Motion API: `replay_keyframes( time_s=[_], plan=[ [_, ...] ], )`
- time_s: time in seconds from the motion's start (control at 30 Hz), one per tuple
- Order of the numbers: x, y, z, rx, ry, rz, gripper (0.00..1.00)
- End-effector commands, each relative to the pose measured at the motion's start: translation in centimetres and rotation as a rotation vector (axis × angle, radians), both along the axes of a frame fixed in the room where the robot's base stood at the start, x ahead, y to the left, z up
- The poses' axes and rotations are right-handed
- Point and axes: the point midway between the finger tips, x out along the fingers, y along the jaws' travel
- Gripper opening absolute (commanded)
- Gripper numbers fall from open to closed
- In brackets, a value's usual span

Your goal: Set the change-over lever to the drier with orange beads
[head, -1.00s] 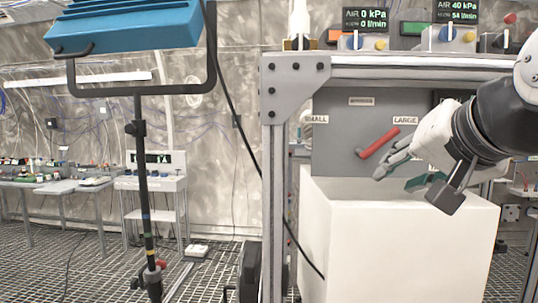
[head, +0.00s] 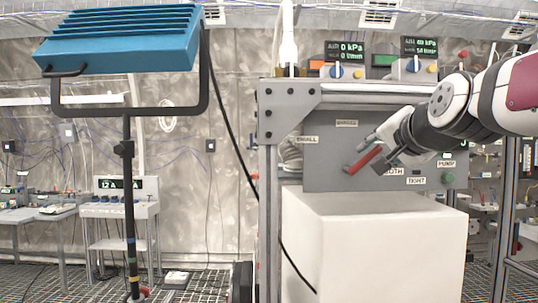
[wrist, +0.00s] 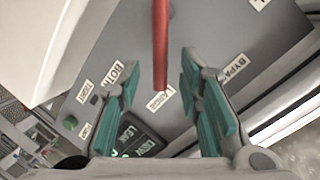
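The red change-over lever (head: 364,161) is on the grey panel (head: 330,180) and slants down to the left in the head view. My gripper (head: 368,148) is at the lever and covers its upper right end there. In the wrist view the lever (wrist: 160,45) reaches down between the two teal-padded fingers (wrist: 159,100), which stand apart with a gap on each side. The panel carries a label SMALL (head: 307,140), another reading BOTH (head: 395,171) and a BYPASS label (wrist: 233,68). My gripper hides part of the panel. I cannot make out orange beads.
A large white box (head: 375,240) stands below and in front of the panel. A metal frame post (head: 269,200) is left of it. A blue lamp (head: 120,40) on a black stand is at the left. Air readouts (head: 345,52) and knobs sit on top of the frame.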

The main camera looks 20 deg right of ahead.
Motion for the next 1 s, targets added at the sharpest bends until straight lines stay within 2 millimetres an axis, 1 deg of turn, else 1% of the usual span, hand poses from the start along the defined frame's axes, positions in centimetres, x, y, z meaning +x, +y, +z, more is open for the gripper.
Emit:
replay_keyframes(
  time_s=[0.03,0.1,0.23,0.37,0.63,0.67,0.7,0.77,0.8,1.0],
  plan=[
    [0.9,-0.1,-0.3,0.0,0.003,0.004,0.33],
    [1.8,-0.4,-0.6,-0.001,0.002,0.003,0.33],
    [2.9,-0.7,-0.8,-0.002,0.0,0.002,0.33],
    [3.4,-0.9,-1.0,-0.002,0.001,0.001,0.33],
    [3.4,-1.0,-1.0,-0.001,0.0,0.0,0.33],
    [3.4,-1.0,-0.9,-0.001,0.0,0.0,0.26],
    [3.4,-1.0,-0.9,-0.001,0.0,0.0,0.17],
    [3.4,-0.9,-0.9,-0.001,0.0,0.0,0.04],
    [3.4,-0.9,-1.0,-0.001,0.0,0.0,0.0],
    [3.4,-0.9,-1.0,-0.001,0.001,0.0,0.0]
  ],
)
